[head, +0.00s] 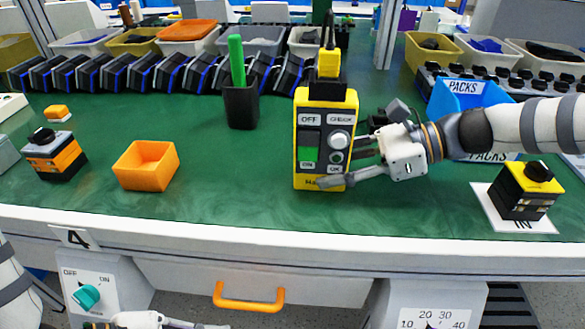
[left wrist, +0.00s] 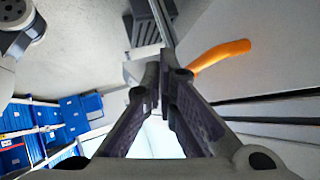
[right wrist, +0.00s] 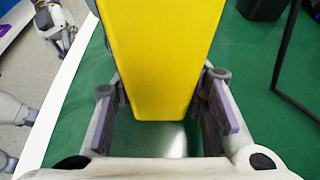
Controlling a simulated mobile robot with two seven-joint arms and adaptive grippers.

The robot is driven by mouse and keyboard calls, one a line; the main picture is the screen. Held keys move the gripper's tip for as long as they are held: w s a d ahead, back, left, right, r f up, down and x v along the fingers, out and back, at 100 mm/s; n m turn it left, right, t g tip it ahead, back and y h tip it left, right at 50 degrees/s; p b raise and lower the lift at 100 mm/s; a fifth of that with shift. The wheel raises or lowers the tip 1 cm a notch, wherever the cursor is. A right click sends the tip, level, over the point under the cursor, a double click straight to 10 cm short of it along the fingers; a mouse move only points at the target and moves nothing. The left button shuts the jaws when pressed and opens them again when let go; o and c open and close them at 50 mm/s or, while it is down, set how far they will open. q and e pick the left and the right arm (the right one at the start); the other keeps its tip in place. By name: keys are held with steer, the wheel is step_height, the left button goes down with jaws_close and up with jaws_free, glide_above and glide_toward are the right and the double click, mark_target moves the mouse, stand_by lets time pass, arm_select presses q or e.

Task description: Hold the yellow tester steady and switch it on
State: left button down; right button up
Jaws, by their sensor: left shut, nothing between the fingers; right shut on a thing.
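The yellow tester (head: 326,105) stands upright on the green bench top. Its front has a green switch part (head: 310,148) between OFF and ON labels, and a white round knob (head: 338,141) beside CHECK and OK. My right gripper (head: 350,166) is shut on its lower part from the right; the right wrist view shows the yellow body (right wrist: 160,60) between the fingers. My left gripper (head: 195,325) is low at the bottom edge, below the bench front. In the left wrist view its fingers (left wrist: 164,75) are together and empty.
An orange handle (head: 248,300) and a teal OFF/ON knob (head: 86,296) are on the bench front. An orange bin (head: 146,165), a black cup with a green pen (head: 241,107) and a black-yellow block (head: 525,190) stand around the tester. Bench in front of it is clear.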

mark_target(308, 147)
arm_select(q)
steer(key=w+d+r+m+h, duration=0.1)
steer(key=w+r+m+h, duration=0.2)
steer(key=r+m, duration=0.4)
steer(key=w+r+m+h, duration=0.4)
steer(key=r+m, duration=0.4)
steer(key=r, duration=0.7)
steer(key=shift+w+d+g, duration=0.35)
steer(key=shift+w+g, duration=0.05)
steer(key=shift+w, duration=0.5)
steer(key=x, duration=1)
steer(key=shift+w+d+r, duration=0.15)
steer(key=shift+r, duration=0.05)
steer(key=w, duration=0.2)
steer(key=shift+w+f, duration=0.2)
steer(key=shift+w, duration=0.65)
